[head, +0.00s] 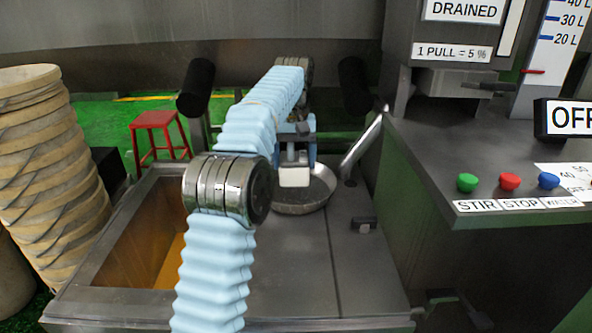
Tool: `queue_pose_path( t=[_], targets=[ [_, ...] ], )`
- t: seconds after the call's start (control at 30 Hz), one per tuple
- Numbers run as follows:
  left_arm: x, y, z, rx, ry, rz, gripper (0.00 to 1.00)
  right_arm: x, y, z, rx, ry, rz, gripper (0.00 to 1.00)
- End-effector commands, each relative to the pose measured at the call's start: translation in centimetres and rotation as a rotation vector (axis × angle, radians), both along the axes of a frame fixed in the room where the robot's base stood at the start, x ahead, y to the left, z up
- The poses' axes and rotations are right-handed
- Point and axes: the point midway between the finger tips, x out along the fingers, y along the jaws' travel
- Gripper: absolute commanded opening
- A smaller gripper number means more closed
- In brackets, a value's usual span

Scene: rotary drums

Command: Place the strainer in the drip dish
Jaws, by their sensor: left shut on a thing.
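My left gripper (295,164) reaches over the steel counter, its sleeved arm crossing the middle of the view. It is shut, with a pale block at its tips. A round, shallow metal vessel (304,205) with a light rim and a dark, speckled inside lies directly below and around the tips. I take the dark, mesh-like part for the strainer (318,192) and the rim for the drip dish. The gripper hides the back of both. I cannot tell whether the strainer touches the dish. My right gripper is not in view.
A slanted metal tube (363,143) rises right of the dish. An open tank (150,235) with orange inside is at the left. A small dark latch (364,225) sits on the counter. The control panel (480,190) stands at the right. The front right counter is clear.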

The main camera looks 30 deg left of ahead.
Motion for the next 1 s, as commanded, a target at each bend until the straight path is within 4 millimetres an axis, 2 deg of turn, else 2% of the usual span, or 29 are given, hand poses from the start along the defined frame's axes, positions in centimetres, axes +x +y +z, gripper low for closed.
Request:
queue_pose_path(
  t=[0.07, 0.23, 0.6, 0.63, 0.7, 0.77, 1.0],
  targets=[
    [0.6, -0.4, -1.1, 0.001, 0.003, -0.001, 0.44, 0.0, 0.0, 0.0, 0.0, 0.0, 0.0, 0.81],
    [0.5, -0.3, -3.4, -0.001, 0.002, -0.001, 0.44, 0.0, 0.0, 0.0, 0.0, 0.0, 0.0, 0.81],
    [0.4, -0.3, -4.0, -0.001, 0.001, 0.0, 0.44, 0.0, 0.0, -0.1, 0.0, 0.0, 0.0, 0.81],
    [0.4, -0.3, -4.0, -0.001, 0.001, 0.0, 0.8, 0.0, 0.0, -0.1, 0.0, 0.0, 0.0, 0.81],
    [0.5, -0.3, -3.9, -0.001, 0.001, 0.0, 0.91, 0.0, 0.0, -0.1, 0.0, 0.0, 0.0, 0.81],
    [0.5, -0.3, -3.9, -0.001, 0.001, 0.0, 1.0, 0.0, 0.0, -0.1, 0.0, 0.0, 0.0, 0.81],
    [0.5, -0.3, -3.8, 0.0, 0.0, 0.0, 1.0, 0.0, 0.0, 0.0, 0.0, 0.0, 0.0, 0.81]
  ],
)
